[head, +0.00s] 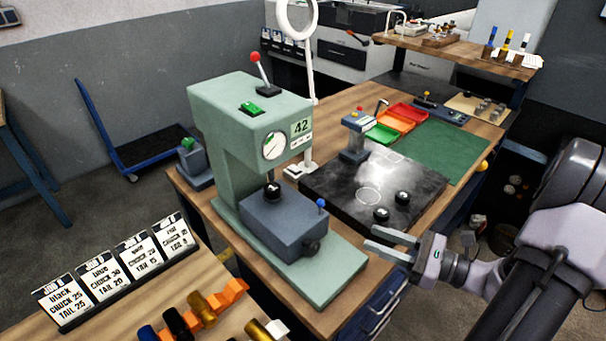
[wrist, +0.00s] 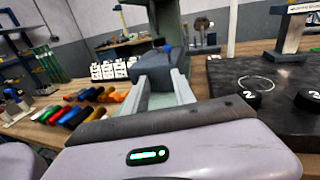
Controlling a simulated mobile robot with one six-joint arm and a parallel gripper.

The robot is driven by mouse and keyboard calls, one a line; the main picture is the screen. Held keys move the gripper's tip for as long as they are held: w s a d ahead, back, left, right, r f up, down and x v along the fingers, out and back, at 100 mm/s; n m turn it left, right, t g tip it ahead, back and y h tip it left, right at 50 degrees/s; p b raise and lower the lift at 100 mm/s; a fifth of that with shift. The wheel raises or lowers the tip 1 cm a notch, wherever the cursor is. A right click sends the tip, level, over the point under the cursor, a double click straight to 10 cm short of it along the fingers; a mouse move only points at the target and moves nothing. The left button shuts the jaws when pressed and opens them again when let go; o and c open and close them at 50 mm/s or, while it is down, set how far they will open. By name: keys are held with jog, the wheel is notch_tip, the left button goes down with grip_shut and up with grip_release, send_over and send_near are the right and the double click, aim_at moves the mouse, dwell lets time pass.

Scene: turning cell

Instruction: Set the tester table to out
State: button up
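The green tester (head: 235,130) stands on the wooden bench, with a dial and a "42" display on its head. Its blue-grey table (head: 290,225) sits on the green base below the head. A small blue-balled lever (head: 321,204) rises at the table's right side, and a dark round knob (head: 312,246) is on its front. A black round piece (head: 272,190) is on the table under the head. My gripper (head: 371,238) is open and empty, right of the table and apart from it. In the wrist view the table (wrist: 152,65) and blue ball (wrist: 167,48) show beyond my open fingers.
A dark plate (head: 340,190) with two black pucks (head: 391,205) lies right of the tester. A red-balled lever (head: 256,58) tops the tester. Space between gripper and table looks clear.

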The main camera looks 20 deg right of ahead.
aim_at(322, 209)
jog(key=shift+m+t+h, duration=0.4)
jog(key=shift+m+t, duration=0.1)
jog(key=shift+m, duration=0.1)
jog(key=b+x, duration=0.1)
jog(key=x, duration=0.4)
jog(key=b+x, duration=0.1)
jog(key=x, duration=0.4)
jog(key=d+b+x, duration=0.1)
jog(key=x, duration=0.5)
jog(key=shift+w+f, duration=0.25)
jog(key=shift+w, duration=0.05)
grip_shut()
jog(key=shift+w, duration=0.1)
jog(key=shift+d+r, duration=0.2)
jog(key=shift+r, duration=0.05)
